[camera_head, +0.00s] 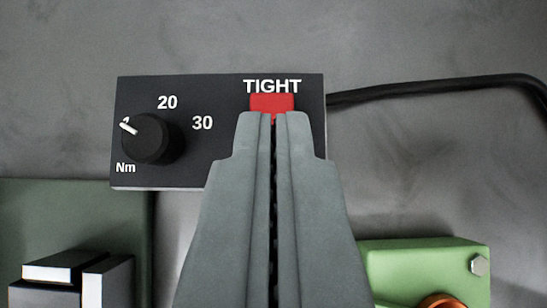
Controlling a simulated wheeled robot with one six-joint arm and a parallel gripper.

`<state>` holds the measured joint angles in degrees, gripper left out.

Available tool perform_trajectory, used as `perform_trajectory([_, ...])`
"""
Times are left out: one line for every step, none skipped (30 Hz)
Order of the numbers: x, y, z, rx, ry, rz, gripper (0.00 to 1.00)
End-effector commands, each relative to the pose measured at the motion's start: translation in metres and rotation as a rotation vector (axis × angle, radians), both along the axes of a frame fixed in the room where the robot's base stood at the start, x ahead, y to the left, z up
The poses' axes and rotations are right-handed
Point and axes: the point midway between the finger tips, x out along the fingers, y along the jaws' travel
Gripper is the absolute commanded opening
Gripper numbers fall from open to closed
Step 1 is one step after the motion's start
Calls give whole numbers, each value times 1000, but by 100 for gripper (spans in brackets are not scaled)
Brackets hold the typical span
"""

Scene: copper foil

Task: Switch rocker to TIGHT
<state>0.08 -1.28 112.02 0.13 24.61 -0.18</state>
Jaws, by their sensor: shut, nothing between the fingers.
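A dark control box (200,171) lies on the grey surface in the upper middle. The red rocker (272,102) is on its right part, just below the white label TIGHT (272,86). My gripper (273,118) is shut and empty, with its fingertips over the lower part of the rocker. The fingers hide the lower part of the rocker and anything printed below it. I cannot tell whether the fingertips touch it or which way it is tipped.
A black knob (151,138) with the marks 20, 30 and Nm is on the box's left part. A black cable (430,87) runs right. A green block (425,262) with an orange part (441,300) is at lower right. Dark blocks (75,272) stand at lower left.

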Motion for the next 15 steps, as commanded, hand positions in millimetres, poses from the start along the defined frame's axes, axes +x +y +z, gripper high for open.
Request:
perform_trajectory([1, 0, 8, 0, -3, 0, 0])
perform_trajectory([1, 0, 13, 0, -3, 0, 0])
perform_trajectory([1, 0, 19, 0, -2, 0, 0])
perform_trajectory([2, 0, 25, 0, -4, 0, 0])
perform_trajectory([2, 0, 31, 0, -3, 0, 0])
perform_trajectory([-4, 0, 35, 0, -2, 0, 0])
perform_trajectory([-9, 0, 39, 0, -3, 0, 0])
perform_trajectory([-14, 0, 42, 0, -3, 0, 0])
perform_trajectory([-19, 0, 46, 0, -3, 0, 0])
perform_trajectory([-24, 0, 49, 0, -3, 0, 0])
perform_trajectory([-28, 0, 52, 0, -3, 0, 0])
perform_trajectory([-34, 0, 56, 0, -3, 0, 0])
perform_trajectory([-38, 0, 59, 0, -3, 0, 0])
perform_trajectory([-42, 0, 62, 0, -2, 0, 0])
perform_trajectory([-48, 0, 66, 0, -2, 0, 0])
